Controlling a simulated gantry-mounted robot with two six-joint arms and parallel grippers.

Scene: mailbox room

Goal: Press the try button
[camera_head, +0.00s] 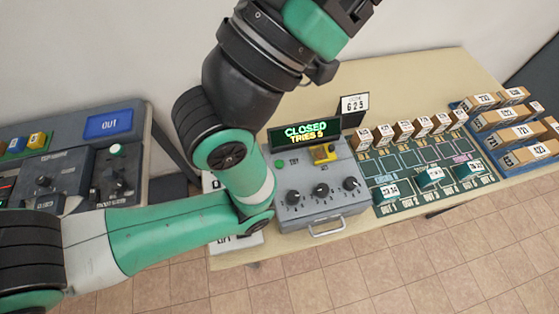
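A grey lock box (322,214) stands on the table with three dark knobs and a metal handle on its front. A small green button (280,163) sits at the left of its upper panel, beside a small dark label too tiny to read surely. A display (306,131) above it reads "CLOSED TRIES 5". My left arm comes in from the left, bends just left of the box and rises to the top edge. Its gripper fingers are not visible, cut off above the picture. My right gripper does not show.
A yellow part (324,154) sits on the box's upper right. A number card (354,104) stands behind. A green mat (425,165) with boxes lies right, beside a blue tray (487,143). A grey console (78,165) stands left. My arm hides part of the table left of the box.

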